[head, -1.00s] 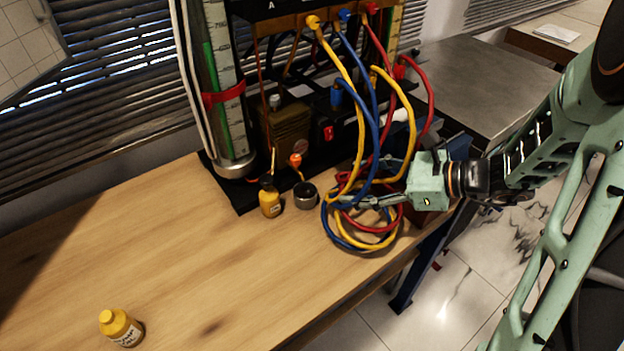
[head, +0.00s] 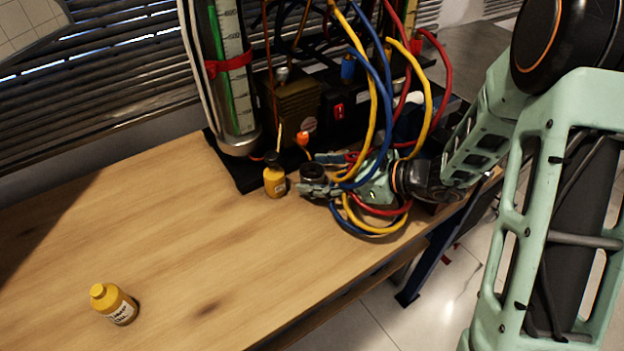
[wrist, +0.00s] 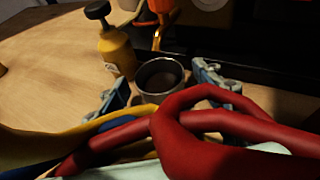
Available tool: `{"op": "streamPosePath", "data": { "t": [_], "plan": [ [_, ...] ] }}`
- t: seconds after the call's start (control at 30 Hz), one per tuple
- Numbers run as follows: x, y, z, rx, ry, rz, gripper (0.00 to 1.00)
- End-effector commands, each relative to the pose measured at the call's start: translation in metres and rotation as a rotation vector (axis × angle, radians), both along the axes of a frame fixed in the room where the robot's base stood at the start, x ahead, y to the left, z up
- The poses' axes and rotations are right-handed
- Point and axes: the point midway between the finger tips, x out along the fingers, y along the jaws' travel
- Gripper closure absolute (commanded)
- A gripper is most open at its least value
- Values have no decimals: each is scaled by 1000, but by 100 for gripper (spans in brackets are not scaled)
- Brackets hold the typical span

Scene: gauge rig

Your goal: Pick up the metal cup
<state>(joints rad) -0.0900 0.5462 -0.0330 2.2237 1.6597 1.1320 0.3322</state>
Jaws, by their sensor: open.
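The metal cup (head: 313,175) is small, dark inside and upright on the wooden table, just right of a yellow bottle. In the wrist view the cup (wrist: 160,78) stands between the two fingertips of my gripper (wrist: 160,90), its rim facing up. In the head view my gripper (head: 328,175) reaches the cup from the right, its fingers on either side of it. It is open. Whether a finger touches the cup cannot be told. The hoses partly cover my gripper, and in the wrist view they cover the lower part of the picture.
Red, blue and yellow hoses (head: 380,228) loop around and over my gripper. The yellow bottle with a dark cap (head: 274,181) is close left of the cup. The black gauge rig (head: 340,125) stands behind. Another yellow bottle (head: 117,306) is at the front left. The table's middle (head: 200,230) is clear.

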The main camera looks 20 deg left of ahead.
Motion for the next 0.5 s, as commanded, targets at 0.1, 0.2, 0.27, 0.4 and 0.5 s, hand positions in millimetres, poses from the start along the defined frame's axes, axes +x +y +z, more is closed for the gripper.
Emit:
{"op": "streamPosePath", "data": {
  "t": [0.1,0.2,0.27,0.4,0.5],
  "plan": [
    [2,11,-5,0,-1,0,40],
    [3,14,-5,0,-1,-1,40],
    [3,14,-5,0,-1,-1,40],
    [3,13,-5,0,-1,-1,44],
    [3,13,-5,0,-1,-1,55]
  ]
}}
